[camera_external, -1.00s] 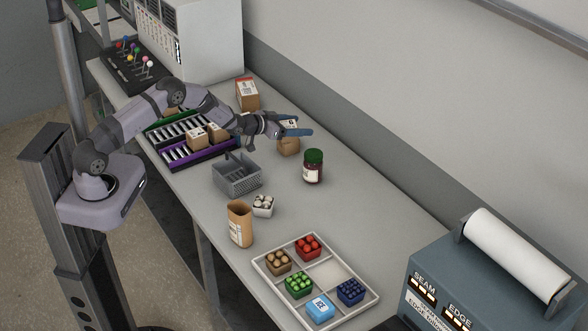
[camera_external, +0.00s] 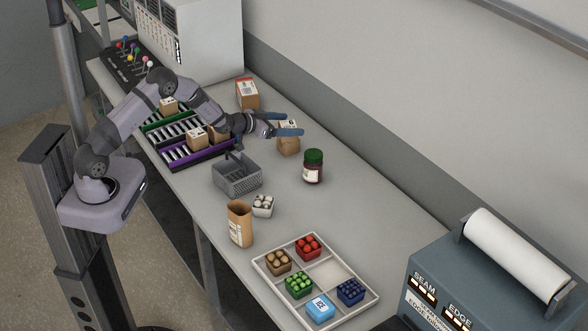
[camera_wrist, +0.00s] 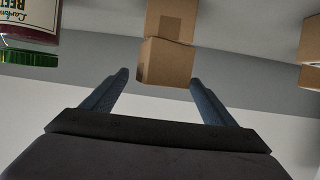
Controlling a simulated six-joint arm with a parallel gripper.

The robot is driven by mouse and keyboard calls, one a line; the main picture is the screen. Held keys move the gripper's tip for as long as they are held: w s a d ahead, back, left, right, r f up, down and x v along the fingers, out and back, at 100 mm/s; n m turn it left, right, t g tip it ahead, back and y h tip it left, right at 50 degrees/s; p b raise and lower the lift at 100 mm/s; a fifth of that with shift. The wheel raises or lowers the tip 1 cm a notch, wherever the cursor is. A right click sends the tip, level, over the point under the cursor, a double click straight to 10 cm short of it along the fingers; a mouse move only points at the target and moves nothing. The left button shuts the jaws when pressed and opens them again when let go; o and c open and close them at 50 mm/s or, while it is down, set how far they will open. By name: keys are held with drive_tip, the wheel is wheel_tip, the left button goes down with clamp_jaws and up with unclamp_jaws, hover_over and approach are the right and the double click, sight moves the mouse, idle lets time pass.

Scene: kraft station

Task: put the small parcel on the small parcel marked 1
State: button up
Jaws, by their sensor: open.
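Two small brown cardboard parcels stand stacked near the back of the table. In the wrist view, which is upside down, the upper parcel (camera_wrist: 165,62) appears below the lower parcel (camera_wrist: 170,20), and the two touch. In the external view the stack (camera_external: 289,144) is partly covered by my fingers, and I cannot read which marking the lower parcel bears. My gripper (camera_external: 282,125) is open beside the stack. In the wrist view its blue fingers (camera_wrist: 160,80) are spread to either side of the upper parcel, with gaps visible.
A dark red jar (camera_external: 313,167) with a green lid stands right of the stack. Another parcel (camera_external: 247,95) stands behind left. Parcels (camera_external: 196,139) sit on the purple roller rack (camera_external: 205,156). A grey basket (camera_external: 237,176) is in front. The table right of the jar is clear.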

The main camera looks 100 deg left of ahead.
sight(289, 124)
drive_tip(key=shift+b+v, duration=0.4)
drive_tip(key=shift+v, duration=1.15)
